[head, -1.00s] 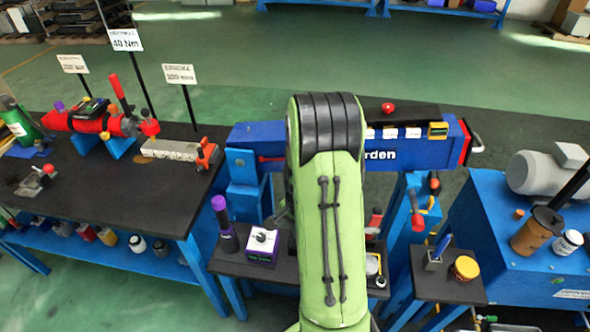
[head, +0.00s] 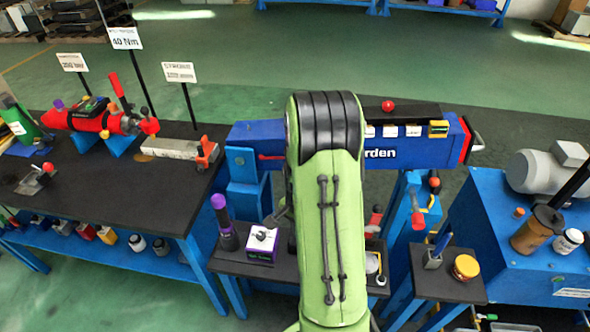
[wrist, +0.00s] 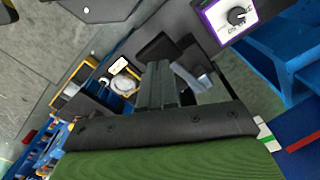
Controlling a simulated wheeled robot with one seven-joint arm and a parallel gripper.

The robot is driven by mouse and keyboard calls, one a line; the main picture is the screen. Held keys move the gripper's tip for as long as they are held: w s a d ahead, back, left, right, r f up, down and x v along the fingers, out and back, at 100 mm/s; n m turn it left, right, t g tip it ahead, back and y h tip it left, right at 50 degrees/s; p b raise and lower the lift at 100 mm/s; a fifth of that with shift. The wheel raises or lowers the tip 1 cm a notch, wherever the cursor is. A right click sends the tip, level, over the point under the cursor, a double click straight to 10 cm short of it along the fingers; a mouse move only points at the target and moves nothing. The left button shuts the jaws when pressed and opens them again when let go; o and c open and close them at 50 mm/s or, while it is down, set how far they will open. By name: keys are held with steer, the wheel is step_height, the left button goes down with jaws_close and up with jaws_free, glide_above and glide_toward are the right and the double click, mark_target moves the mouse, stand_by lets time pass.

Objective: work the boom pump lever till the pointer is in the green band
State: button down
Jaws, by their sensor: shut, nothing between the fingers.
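The blue boom (head: 410,154) lies across the stands in the head view, partly hidden by my green arm. A red-handled lever (head: 417,218) hangs at the blue post right of my arm. Another red handle (head: 375,217) shows close beside my arm. I cannot tell which is the pump lever. A small round white-faced dial (wrist: 122,84) shows in the wrist view; its pointer and any green band are too small to read. My gripper (wrist: 160,72) is shut and empty, near a grey metal piece (wrist: 193,78); contact is unclear. In the head view my arm hides the gripper.
A purple-fronted box with a knob (head: 262,245) and a purple-capped bottle (head: 224,222) stand left of my arm. A small stand (head: 450,288) holds a yellow-lidded jar (head: 465,268). A black-topped bench (head: 120,190) is at left, a blue motor unit (head: 500,230) at right.

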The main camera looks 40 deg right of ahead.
step_height(320, 180, down, 10)
steer(key=b, duration=0.8)
step_height(320, 180, up, 10)
steer(key=p, duration=0.7)
steer(key=shift+r+p, duration=0.15)
steer(key=shift+p, duration=0.15)
steer(key=shift+f, duration=0.2)
stand_by(1.1)
